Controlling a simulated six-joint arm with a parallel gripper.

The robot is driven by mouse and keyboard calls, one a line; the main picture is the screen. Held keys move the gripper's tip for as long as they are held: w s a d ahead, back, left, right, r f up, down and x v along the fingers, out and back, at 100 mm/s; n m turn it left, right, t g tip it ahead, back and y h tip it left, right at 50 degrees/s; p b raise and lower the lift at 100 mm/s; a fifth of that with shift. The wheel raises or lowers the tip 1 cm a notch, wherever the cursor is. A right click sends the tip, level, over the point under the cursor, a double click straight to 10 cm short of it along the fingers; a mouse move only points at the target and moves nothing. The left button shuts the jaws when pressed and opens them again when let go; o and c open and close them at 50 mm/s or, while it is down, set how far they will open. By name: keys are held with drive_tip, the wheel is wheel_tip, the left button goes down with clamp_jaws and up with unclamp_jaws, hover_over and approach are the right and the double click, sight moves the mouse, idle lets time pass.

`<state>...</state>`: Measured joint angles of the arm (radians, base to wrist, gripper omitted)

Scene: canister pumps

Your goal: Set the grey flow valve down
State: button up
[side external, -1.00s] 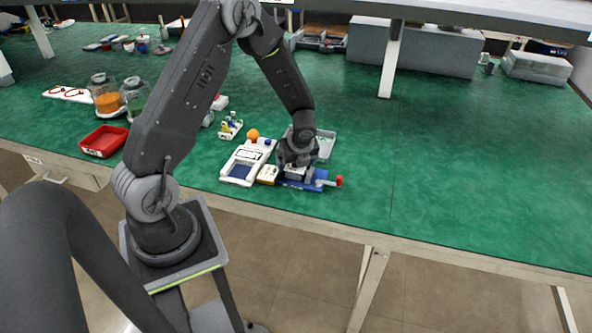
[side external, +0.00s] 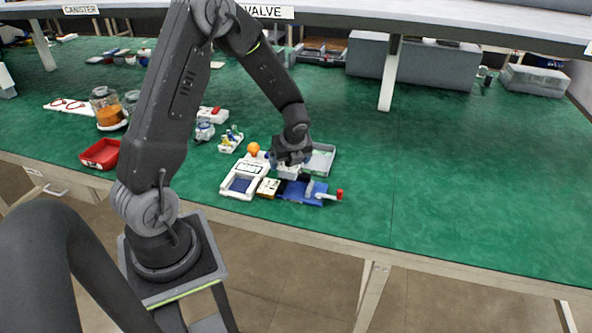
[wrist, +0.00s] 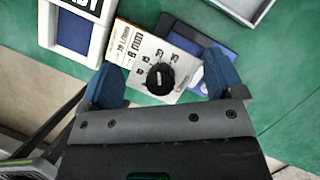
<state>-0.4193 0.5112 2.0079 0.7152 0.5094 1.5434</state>
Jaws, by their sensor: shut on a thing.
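My gripper (side external: 291,156) is shut on the grey flow valve (side external: 288,172), a pale grey block at the upper left end of a blue fixture (side external: 318,196). In the wrist view, the valve's black knob (wrist: 160,78) shows between the two blue fingers (wrist: 164,82). The fixture has a grey clamp with a red-tipped handle (side external: 339,195) on its right. The views do not show clearly whether the valve is touching the fixture or is above it.
A white tray with a blue panel (side external: 242,183) lies left of my gripper, with a small yellow-sided box (side external: 268,188) beside it. A grey open tray (side external: 320,160) is behind on the right. A red tray (side external: 100,153) is far left. The green table at right is clear.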

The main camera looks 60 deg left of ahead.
drive_tip(key=s+a+r, duration=0.5)
drive_tip(key=s+r, duration=0.1)
drive_tip(key=s, duration=0.1)
hover_over(316, 157)
drive_tip(key=s+d, duration=0.1)
drive_tip(key=d, duration=0.1)
wheel_tip(316, 157, down, 7)
drive_tip(key=shift+r, duration=0.1)
drive_tip(key=shift+w+d+f, duration=0.2)
drive_tip(key=shift+w+f, duration=0.05)
drive_tip(key=shift+f, duration=2)
drive_tip(key=shift+f, duration=0.1)
drive_tip(key=o, duration=0.8)
